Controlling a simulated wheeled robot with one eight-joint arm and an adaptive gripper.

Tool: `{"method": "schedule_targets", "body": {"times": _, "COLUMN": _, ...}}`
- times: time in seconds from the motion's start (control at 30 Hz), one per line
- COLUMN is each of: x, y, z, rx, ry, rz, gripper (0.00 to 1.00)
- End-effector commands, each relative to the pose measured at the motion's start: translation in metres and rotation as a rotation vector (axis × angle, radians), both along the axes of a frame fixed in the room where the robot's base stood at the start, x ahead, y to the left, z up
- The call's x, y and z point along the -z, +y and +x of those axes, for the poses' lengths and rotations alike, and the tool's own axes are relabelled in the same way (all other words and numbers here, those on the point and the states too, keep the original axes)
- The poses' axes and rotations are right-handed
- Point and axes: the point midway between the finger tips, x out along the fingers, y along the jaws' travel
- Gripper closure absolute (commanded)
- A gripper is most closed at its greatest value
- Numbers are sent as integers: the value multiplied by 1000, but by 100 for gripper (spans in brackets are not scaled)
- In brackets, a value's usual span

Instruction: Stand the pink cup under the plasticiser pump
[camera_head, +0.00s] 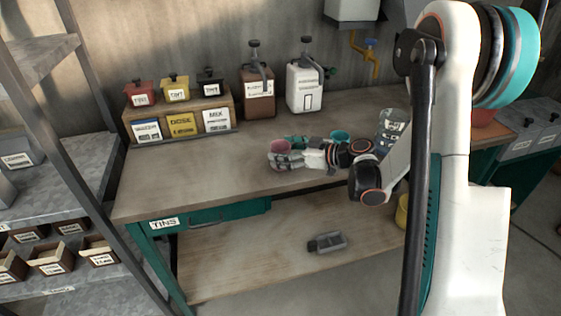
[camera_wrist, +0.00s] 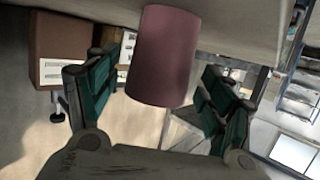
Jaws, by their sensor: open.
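The pink cup (camera_head: 279,148) stands on the workbench (camera_head: 185,170) in the head view. My gripper (camera_head: 293,154) is low over the bench at the cup, with its fingers open. In the wrist view, which looks upside down, the pink cup (camera_wrist: 165,57) lies between the two green finger pads, with gaps visible on both sides. Two pump dispensers stand at the back of the bench: a brown one (camera_head: 257,92) and a white one (camera_head: 305,88). Their labels are too small to read, so I cannot tell which is the plasticiser pump.
A teal cup (camera_head: 340,135) stands just behind my gripper. A small rack with labelled boxes (camera_head: 181,124) and lidded tins (camera_head: 175,88) stands at the back left. A grey metal part (camera_head: 327,242) lies on the lower shelf. The bench's front left is clear.

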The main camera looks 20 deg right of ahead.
Motion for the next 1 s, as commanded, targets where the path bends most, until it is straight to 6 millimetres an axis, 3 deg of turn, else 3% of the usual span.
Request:
{"method": "schedule_targets", "body": {"times": 0.1, "x": 5, "y": 9, "z": 9, "rx": -1, "ry": 0, "rz": 0, "gripper": 25}}
{"method": "schedule_targets", "body": {"times": 0.33, "x": 4, "y": 9, "z": 10, "rx": 1, "ry": 0, "rz": 0, "gripper": 28}}
{"method": "schedule_targets", "body": {"times": 0.5, "x": 4, "y": 9, "z": 10, "rx": 1, "ry": 0, "rz": 0, "gripper": 66}}
{"method": "schedule_targets", "body": {"times": 0.53, "x": 4, "y": 9, "z": 10, "rx": 1, "ry": 0, "rz": 0, "gripper": 69}}
{"method": "schedule_targets", "body": {"times": 1.0, "x": -3, "y": 9, "z": 10, "rx": 1, "ry": 0, "rz": 0, "gripper": 73}}
